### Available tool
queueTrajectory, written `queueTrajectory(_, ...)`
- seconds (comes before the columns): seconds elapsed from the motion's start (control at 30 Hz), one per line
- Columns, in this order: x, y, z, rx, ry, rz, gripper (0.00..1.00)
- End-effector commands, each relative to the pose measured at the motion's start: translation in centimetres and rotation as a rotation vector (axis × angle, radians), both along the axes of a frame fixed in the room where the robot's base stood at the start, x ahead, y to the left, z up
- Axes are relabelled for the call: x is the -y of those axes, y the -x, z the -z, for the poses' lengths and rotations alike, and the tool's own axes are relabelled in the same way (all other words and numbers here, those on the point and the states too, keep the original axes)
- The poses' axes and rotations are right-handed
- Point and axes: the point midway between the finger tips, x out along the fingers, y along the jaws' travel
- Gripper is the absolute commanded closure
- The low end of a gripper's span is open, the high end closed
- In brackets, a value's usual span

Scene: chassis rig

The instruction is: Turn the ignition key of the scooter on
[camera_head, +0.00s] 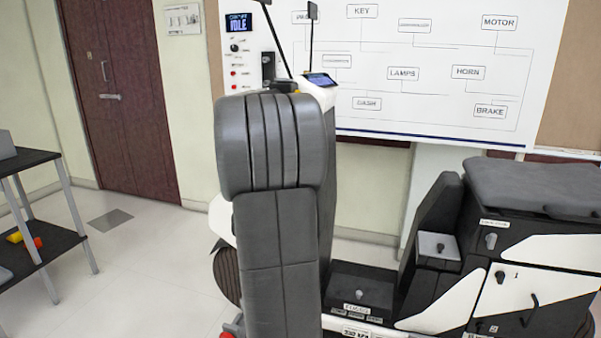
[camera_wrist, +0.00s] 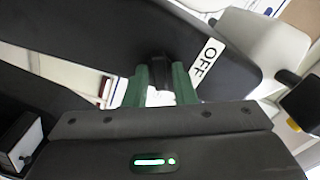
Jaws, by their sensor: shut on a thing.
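The scooter (camera_head: 448,307) stands across the right and middle of the head view, its front partly hidden by my arm. Its dash display (camera_head: 321,80) shows just above my arm. In the wrist view, my gripper (camera_wrist: 162,92) has its green fingers on either side of a small black upright piece, apparently the ignition key (camera_wrist: 160,66). The fingers are closed on it. The key sits at a dark panel, and a white OFF label (camera_wrist: 208,62) is beside it on the right. The key's slot is hidden. My gripper is hidden in the head view.
A white wiring board (camera_head: 430,50) with labels hangs behind the scooter. A control panel reading IDLE (camera_head: 238,22) is at its left. A dark shelf (camera_head: 35,250) stands at the far left. The floor (camera_head: 140,265) between shelf and scooter is clear.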

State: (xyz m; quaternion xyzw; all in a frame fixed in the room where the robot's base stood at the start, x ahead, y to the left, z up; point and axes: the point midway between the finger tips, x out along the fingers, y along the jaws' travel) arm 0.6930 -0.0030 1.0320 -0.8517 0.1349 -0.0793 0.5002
Motion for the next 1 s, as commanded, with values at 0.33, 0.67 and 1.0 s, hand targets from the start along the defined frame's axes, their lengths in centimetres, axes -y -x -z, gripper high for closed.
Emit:
queueTrajectory(0.33, 0.0, 0.0, 0.1, -0.002, -0.002, 0.000, 0.69)
queueTrajectory(0.67, -0.1, 0.1, 0.0, 0.000, 0.000, -0.001, 0.65)
queueTrajectory(1.0, -1.8, 5.3, -0.1, 0.001, -0.001, -0.004, 0.65)
